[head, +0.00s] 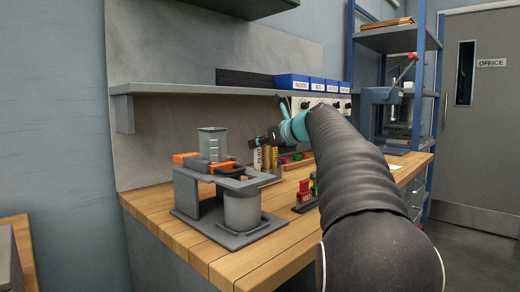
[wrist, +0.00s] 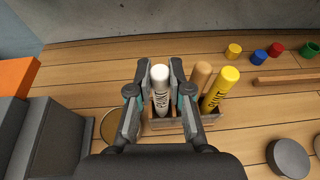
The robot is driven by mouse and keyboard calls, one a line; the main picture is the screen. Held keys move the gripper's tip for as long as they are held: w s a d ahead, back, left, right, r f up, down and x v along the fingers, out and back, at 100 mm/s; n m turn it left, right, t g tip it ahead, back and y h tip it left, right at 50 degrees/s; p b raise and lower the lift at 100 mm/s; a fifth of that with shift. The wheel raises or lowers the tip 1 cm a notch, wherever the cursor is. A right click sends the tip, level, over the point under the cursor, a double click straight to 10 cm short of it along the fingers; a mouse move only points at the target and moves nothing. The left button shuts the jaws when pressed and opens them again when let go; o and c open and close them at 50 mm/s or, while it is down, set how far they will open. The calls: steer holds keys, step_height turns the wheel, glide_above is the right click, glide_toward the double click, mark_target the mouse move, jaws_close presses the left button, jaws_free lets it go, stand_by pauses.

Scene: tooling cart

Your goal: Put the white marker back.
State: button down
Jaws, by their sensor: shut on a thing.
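The white marker (wrist: 161,92) stands upright between the two fingers of my gripper (wrist: 160,80) in the wrist view. The fingers are shut on its sides. Its lower end is at the left slot of a wooden holder (wrist: 165,125); I cannot tell whether it touches the bottom.
Small coloured cups, including a red one (wrist: 277,48), and a wooden bar (wrist: 288,78) lie to the right. A shelf (head: 190,89) runs above the bench's back.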

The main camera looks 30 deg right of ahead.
steer(key=shift+f, duration=0.3)
steer(key=c, duration=1.1)
jaws_free()
steer(key=shift+r, duration=0.1)
steer(key=v, duration=1.2)
